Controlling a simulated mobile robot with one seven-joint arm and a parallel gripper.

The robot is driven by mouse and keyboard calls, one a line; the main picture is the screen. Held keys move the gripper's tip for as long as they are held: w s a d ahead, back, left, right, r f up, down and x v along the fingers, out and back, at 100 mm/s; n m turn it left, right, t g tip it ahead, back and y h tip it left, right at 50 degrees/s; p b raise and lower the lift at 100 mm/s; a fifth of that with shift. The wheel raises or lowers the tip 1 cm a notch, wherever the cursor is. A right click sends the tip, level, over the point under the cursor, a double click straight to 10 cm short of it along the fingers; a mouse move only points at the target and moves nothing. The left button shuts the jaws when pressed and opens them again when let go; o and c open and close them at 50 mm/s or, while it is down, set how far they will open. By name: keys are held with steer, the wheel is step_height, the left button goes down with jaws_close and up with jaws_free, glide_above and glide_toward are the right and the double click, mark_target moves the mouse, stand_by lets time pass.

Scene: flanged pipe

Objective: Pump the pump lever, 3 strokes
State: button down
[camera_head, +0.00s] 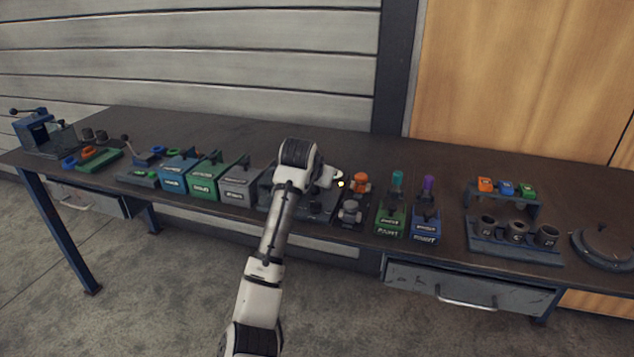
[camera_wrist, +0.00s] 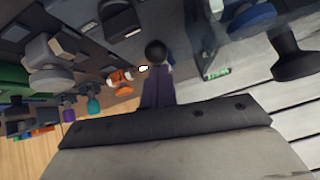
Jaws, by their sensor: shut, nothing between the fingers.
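My gripper shows in the wrist view (camera_wrist: 158,78) as narrow dark fingers, closed together and holding nothing. A round black knob (camera_wrist: 155,51), apparently the pump lever's end, is right at the fingertips; I cannot tell whether they touch. In the head view my wrist is over the middle of the bench, above a dark device (camera_head: 316,213) with a base plate. My arm hides most of that device, and the lever does not show clearly there.
An orange-topped valve part (camera_head: 360,183) stands close on the right, and in the wrist view (camera_wrist: 121,79). Green (camera_head: 391,218) and blue (camera_head: 426,224) paint stations stand farther right. A grey box (camera_head: 240,183) is close on the left. The bench's back strip is clear.

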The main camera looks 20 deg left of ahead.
mark_target(323, 196)
steer(key=shift+w+d+r+p, duration=0.1)
steer(key=shift+w+r+p, duration=0.1)
steer(key=shift+r+p, duration=0.3)
steer(key=s+r, duration=0.4)
steer(key=r, duration=0.5)
steer(key=shift+s+d+r, duration=0.35)
steer(key=shift+r, duration=0.05)
